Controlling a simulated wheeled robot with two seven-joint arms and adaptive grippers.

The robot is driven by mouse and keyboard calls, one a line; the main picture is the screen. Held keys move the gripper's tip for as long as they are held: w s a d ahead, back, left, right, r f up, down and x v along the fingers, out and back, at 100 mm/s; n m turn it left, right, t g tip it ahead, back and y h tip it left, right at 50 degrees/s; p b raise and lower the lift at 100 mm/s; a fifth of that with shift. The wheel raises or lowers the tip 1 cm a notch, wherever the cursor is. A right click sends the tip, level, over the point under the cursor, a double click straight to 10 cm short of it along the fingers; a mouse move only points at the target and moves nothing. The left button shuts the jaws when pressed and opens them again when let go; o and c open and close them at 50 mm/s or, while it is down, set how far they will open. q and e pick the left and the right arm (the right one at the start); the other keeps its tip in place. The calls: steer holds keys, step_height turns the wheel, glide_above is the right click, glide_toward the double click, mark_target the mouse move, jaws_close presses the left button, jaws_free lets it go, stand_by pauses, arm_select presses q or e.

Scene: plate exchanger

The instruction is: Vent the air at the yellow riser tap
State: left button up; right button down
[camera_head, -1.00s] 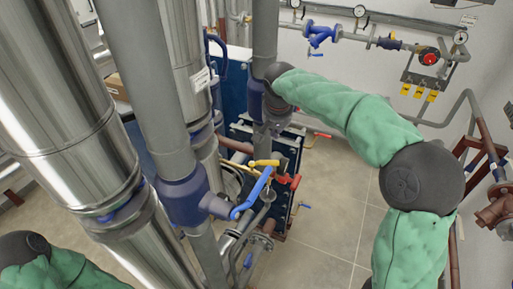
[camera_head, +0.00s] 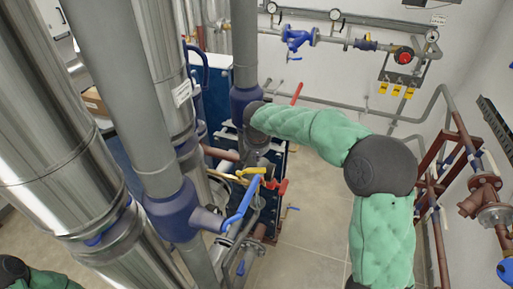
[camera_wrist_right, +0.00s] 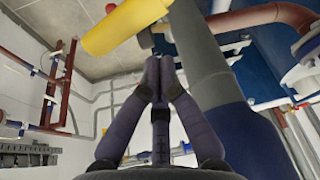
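The yellow tap handle (camera_head: 250,171) sits on the riser valve at the middle of the head view, just above a blue lever (camera_head: 242,205) and beside a red handle (camera_head: 277,187). In the right wrist view a large yellow handle (camera_wrist_right: 125,25) fills the upper left. My right gripper (camera_wrist_right: 159,62) has its two dark fingertips together, with nothing seen between them. The fingertips are close to the yellow handle, seemingly apart from it. In the head view my right gripper hangs above the tap and is partly hidden by its own wrist. My left gripper is out of view.
A grey riser (camera_head: 244,45) stands behind my right wrist. A thick grey pipe (camera_head: 120,80) and shiny clad pipes (camera_head: 50,130) crowd the left. A red-brown frame (camera_head: 430,190) with pipework stands at the right. Bare tiled floor (camera_head: 310,225) lies below my right arm.

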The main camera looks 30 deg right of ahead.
mark_target(259, 168)
steer(key=shift+s+a, duration=0.3)
steer(key=shift+s, duration=0.2)
steer(key=shift+s+a, duration=0.3)
steer(key=shift+s, duration=0.2)
steer(key=m+b, duration=0.1)
steer(key=s+m+b, duration=0.1)
steer(key=m+b, duration=0.1)
steer(key=b, duration=0.1)
steer(key=shift+s+a+f+g+h, duration=0.25)
steer(key=shift+s+g+h, duration=0.05)
steer(key=shift+s+h, duration=0.1)
steer(key=shift+s+a+r+b, duration=0.15)
steer(key=shift+s+b, duration=0.2)
steer(key=shift+b, duration=0.05)
steer(key=shift+r, duration=0.1)
